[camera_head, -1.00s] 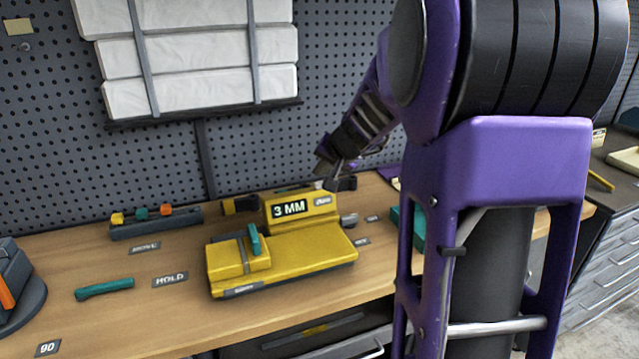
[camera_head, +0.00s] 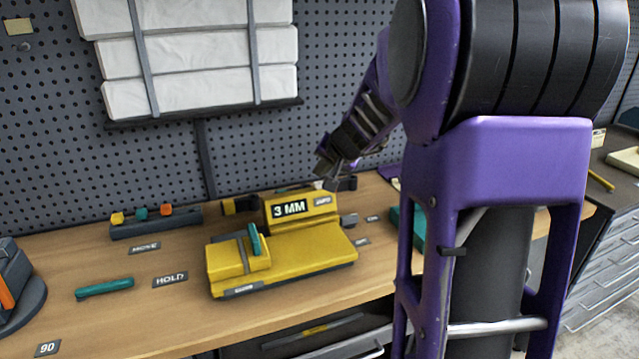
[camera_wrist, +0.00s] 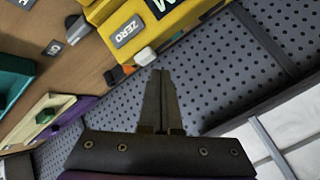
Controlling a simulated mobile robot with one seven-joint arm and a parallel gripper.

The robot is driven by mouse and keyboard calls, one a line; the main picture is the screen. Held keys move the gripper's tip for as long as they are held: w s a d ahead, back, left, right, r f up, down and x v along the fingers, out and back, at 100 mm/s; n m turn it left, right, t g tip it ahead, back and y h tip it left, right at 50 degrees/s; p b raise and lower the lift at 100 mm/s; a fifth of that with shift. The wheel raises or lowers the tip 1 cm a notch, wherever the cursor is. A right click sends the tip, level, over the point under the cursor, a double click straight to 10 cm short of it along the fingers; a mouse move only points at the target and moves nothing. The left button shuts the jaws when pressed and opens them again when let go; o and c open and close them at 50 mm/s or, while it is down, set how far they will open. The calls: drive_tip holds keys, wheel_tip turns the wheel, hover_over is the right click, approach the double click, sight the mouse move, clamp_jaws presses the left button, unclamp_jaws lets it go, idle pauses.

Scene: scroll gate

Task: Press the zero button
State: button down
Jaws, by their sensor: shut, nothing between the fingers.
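The yellow device (camera_head: 305,252) sits on the wooden bench and its display (camera_head: 289,208) reads 3 MM. A dark plate marked ZERO (camera_head: 322,201) is on the raised block, right of the display. In the wrist view the ZERO plate (camera_wrist: 129,31) lies up and left of my fingertips, unobstructed. My gripper (camera_head: 333,182) is above and behind the raised block, shut and empty. In the wrist view its fingertips (camera_wrist: 160,72) show apart from the plate, with pegboard behind them.
A teal lever (camera_head: 255,240) stands on the device. A teal bar (camera_head: 104,289) and a dark rack with coloured knobs (camera_head: 155,222) are at left. The pegboard wall (camera_head: 330,80) rises close behind my gripper.

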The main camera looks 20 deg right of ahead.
drive_tip(key=shift+f, duration=0.2)
drive_tip(key=shift+f+b, duration=0.25)
drive_tip(key=shift+b, duration=0.4)
drive_tip(key=shift+f+b, duration=0.5)
drive_tip(key=shift+b, duration=0.1)
idle(0.4)
drive_tip(key=shift+r, duration=0.1)
drive_tip(key=shift+r+p, duration=0.65)
drive_tip(key=shift+r, duration=0.15)
wheel_tip(320, 180, up, 5)
drive_tip(key=p, duration=0.3)
drive_tip(key=shift+p, duration=0.4)
idle(0.6)
